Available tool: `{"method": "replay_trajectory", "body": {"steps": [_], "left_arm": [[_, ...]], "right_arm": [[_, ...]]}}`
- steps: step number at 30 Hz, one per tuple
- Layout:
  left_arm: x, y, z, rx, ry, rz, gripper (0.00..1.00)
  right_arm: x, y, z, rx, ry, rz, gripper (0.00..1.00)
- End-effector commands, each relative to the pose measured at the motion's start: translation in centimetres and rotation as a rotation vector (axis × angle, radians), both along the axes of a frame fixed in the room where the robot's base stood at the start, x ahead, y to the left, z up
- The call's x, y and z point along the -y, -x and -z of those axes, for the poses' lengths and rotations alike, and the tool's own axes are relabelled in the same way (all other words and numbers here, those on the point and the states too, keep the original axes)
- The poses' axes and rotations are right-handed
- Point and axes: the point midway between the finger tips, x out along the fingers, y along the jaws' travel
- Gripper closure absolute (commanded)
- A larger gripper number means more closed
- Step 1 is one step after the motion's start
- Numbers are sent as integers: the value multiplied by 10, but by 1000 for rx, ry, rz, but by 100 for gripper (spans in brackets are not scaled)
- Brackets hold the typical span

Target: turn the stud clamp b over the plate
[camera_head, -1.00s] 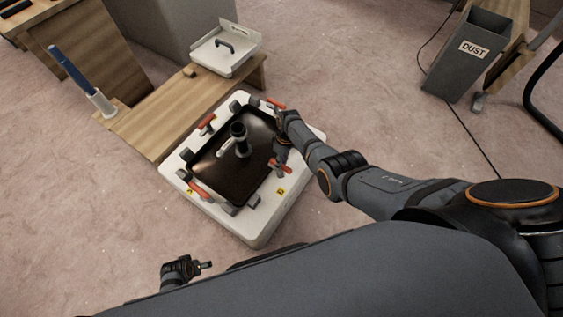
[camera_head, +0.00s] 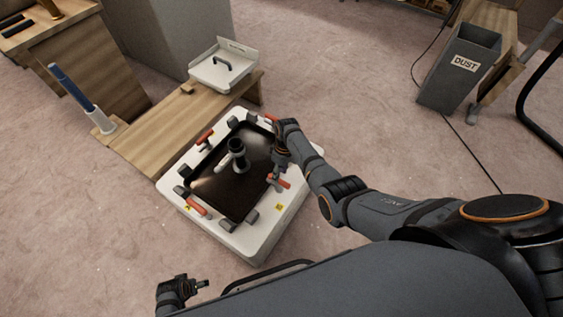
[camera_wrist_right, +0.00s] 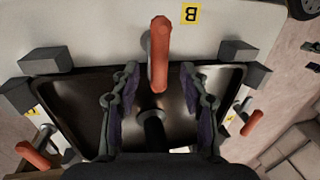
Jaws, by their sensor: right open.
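Stud clamp b, with a red handle (camera_wrist_right: 160,50), sits on the white frame beside the yellow B label (camera_wrist_right: 190,13). It also shows at the frame's right side in the head view (camera_head: 278,181). In the wrist view its handle reaches from the frame to the dark plate's edge; I cannot tell whether it bears on the plate. The plate (camera_head: 212,188) lies in the white frame with a black post (camera_head: 237,152) standing on it. My right gripper (camera_wrist_right: 160,85) is open above the plate, its fingers either side of the handle's near end, without visible contact. My left gripper (camera_head: 203,285) is low at the left.
Other red-handled clamps (camera_head: 205,136) (camera_head: 198,207) and grey blocks (camera_head: 252,217) line the frame (camera_head: 262,240). A wooden bench (camera_head: 150,135) with a white tray (camera_head: 222,72) adjoins it. A grey dust bin (camera_head: 458,75) stands far right. Floor between is mostly clear.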

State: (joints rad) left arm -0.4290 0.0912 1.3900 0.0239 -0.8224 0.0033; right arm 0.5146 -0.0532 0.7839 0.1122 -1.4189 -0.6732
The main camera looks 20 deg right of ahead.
Motion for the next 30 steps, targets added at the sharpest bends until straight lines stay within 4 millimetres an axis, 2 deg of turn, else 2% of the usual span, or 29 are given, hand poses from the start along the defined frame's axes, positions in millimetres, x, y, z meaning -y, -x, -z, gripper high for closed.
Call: {"method": "replay_trajectory", "body": {"steps": [6, 12, 17, 30], "left_arm": [[1, 0, 0, 0, 1, -1, 17], [1, 0, 0, 0, 1, -1, 17], [1, 0, 0, 0, 2, -1, 17], [1, 0, 0, 0, 2, -1, 17]], "right_arm": [[8, -8, -54, 4, 0, 1, 55], [13, -10, -82, -1, 1, 1, 55], [13, -11, -88, -1, 0, 0, 55], [13, -11, -87, -1, 0, 0, 55]]}}
